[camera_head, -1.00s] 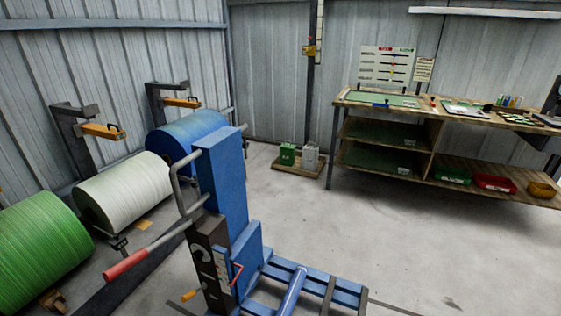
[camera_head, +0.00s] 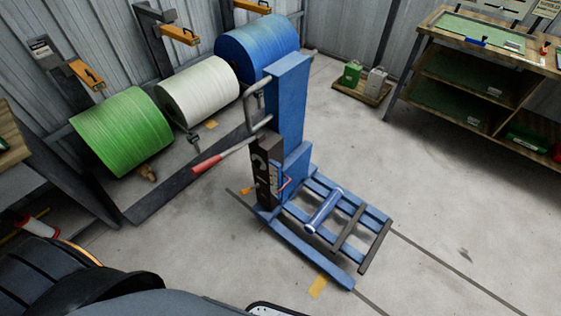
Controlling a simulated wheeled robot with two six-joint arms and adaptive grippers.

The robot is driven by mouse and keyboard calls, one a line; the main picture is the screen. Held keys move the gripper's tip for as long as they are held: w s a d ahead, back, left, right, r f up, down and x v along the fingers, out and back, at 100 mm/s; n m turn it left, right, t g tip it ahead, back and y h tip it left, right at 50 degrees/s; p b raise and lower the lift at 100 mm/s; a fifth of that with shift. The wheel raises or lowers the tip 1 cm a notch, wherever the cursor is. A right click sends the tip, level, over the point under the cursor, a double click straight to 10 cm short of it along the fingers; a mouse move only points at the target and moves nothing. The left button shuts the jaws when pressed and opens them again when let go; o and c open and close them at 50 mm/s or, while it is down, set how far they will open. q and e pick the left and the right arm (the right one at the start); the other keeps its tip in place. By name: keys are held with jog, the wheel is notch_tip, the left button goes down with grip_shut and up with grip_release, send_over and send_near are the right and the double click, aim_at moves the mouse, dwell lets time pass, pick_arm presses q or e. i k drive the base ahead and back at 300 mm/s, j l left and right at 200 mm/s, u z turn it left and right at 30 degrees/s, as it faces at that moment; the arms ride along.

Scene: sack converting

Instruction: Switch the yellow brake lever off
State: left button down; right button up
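A blue upright lifting frame (camera_head: 287,110) stands on the floor near the middle. A small yellow-orange lever (camera_head: 276,223) sticks out low on its left side, beside a dark panel. A grey bar with a red grip (camera_head: 207,163) reaches left from the frame, and a thin red handle (camera_head: 285,184) is on its front. Yellow-orange arms with dark handles also sit on the wall brackets above the green roll (camera_head: 86,72), the white roll (camera_head: 180,34) and the blue roll (camera_head: 252,6). I cannot tell whether any lever is on or off. Neither of my grippers is in view.
Green (camera_head: 122,130), white (camera_head: 198,90) and blue (camera_head: 257,48) rolls line the left wall. A wooden edge (camera_head: 10,145) is at far left. A wooden bench (camera_head: 500,58) stands at the back right. Dark parts of my body fill the bottom left.

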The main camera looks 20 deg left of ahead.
aim_at(248, 189)
jog(key=u, duration=0.95)
